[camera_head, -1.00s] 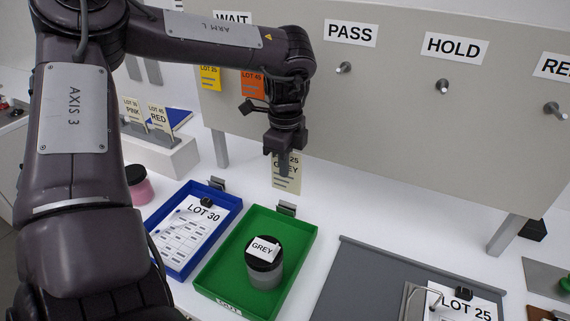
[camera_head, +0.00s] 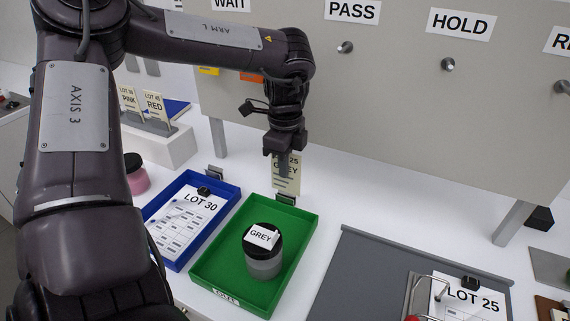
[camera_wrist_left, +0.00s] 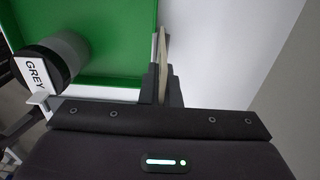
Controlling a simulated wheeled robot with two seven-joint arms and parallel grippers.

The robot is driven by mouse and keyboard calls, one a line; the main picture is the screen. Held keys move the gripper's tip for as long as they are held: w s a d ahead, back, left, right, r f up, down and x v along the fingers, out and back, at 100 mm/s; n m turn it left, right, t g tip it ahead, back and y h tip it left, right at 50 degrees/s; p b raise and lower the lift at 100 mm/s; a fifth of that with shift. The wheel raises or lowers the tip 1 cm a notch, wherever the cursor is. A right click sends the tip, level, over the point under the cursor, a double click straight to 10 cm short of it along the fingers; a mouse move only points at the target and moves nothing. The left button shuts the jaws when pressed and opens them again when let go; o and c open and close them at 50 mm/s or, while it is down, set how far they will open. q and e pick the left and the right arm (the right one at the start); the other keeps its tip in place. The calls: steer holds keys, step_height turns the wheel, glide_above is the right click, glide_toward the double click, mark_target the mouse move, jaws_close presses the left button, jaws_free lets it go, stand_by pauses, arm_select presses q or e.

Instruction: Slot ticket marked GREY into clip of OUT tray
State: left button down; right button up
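My left gripper (camera_head: 284,170) is shut on the cream ticket (camera_head: 286,178), marked GREY with a partly hidden lot line ending in 25. The ticket hangs upright just above the clip (camera_head: 286,199) at the far edge of the green tray (camera_head: 215,262); I cannot tell whether its lower edge touches the clip. In the left wrist view the ticket (camera_wrist_left: 163,58) shows edge-on between the fingers. A jar with a black lid labelled GREY (camera_head: 264,250) stands in the green tray, whose front label is partly readable as OUT. My right gripper is not in view.
A blue tray (camera_head: 160,254) with a LOT 30 sheet stands left of the green one. A rack with PINK and RED tickets (camera_head: 154,108) and a pink jar (camera_head: 137,177) are further left. The pegboard (camera_head: 400,120) rises behind. A grey mat (camera_head: 365,270) lies right.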

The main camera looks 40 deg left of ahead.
mark_target(285, 191)
arm_select(q)
steer(key=shift+f, duration=0.2)
steer(key=shift+f+b, duration=1.45)
steer(key=shift+f, duration=0.1)
steer(key=c, duration=1.6)
jaws_free()
steer(key=shift+r, duration=0.1)
steer(key=shift+r+p, duration=2.05)
steer(key=shift+r, duration=0.9)
steer(key=shift+r, duration=0.1)
